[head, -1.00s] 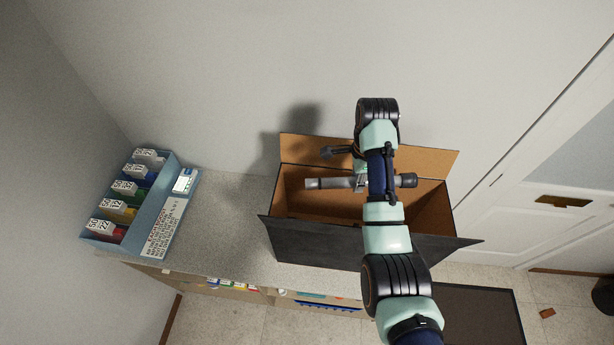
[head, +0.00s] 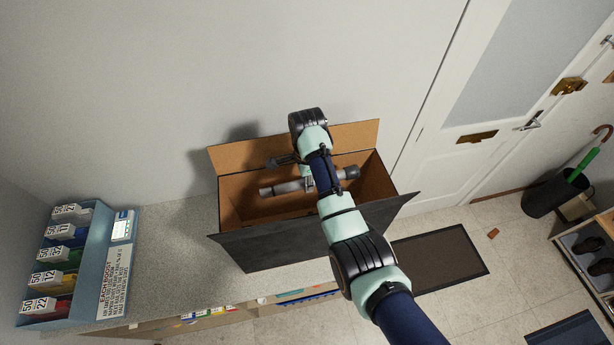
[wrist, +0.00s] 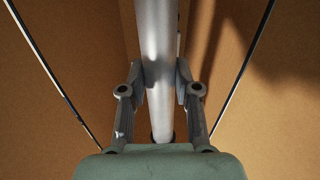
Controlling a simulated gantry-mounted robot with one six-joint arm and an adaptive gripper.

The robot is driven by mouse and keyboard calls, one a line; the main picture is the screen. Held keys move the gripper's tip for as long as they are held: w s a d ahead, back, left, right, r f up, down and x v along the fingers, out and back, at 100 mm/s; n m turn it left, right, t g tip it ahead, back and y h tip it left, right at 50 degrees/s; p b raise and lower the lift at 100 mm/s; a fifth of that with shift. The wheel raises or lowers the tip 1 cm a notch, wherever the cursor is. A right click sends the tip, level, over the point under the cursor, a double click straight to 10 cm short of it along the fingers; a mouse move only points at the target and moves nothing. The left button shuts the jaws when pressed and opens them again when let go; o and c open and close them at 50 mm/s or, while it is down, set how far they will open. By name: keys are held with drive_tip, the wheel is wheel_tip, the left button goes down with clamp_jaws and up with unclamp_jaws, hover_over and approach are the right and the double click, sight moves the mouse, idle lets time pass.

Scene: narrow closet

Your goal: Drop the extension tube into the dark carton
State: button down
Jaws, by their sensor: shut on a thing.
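The extension tube (head: 283,188) is a grey, round tube with a dark end on the right. It lies roughly level across the mouth of the dark carton (head: 300,242), within its outline from above. The carton is black outside and brown inside, with its flaps spread open. My gripper (head: 309,183) is shut on the tube's middle, partly hidden by my arm. In the wrist view the two fingers (wrist: 161,88) press on the tube (wrist: 156,40) from both sides, with brown cardboard behind. The tube's exact height against the rim is hard to tell.
The carton stands on a speckled grey counter (head: 172,240) against the wall. A blue bin rack (head: 92,262) with coloured compartments is at the left. A doormat (head: 440,260), white door (head: 480,90) and umbrella stand (head: 545,197) are at the right.

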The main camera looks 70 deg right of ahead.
drive_tip(key=c, duration=0.7)
unclamp_jaws()
drive_tip(key=shift+c, duration=0.2)
drive_tip(key=shift+r, duration=0.1)
wheel_tip(320, 180, up, 6)
drive_tip(key=shift+w+d+r, duration=0.1)
drive_tip(key=w+a+f+n+b, duration=0.1)
drive_tip(key=w+a+n+b, duration=0.2)
drive_tip(key=w+a+n, duration=0.4)
drive_tip(key=w+a+f+n+b, duration=0.1)
drive_tip(key=w+a+n+b, duration=0.1)
drive_tip(key=w+a+n, duration=0.4)
drive_tip(key=w+a, duration=0.5)
drive_tip(key=a, duration=0.5)
drive_tip(key=shift+w+a+f+n+b, duration=0.2)
drive_tip(key=shift+a+f+n+b, duration=0.2)
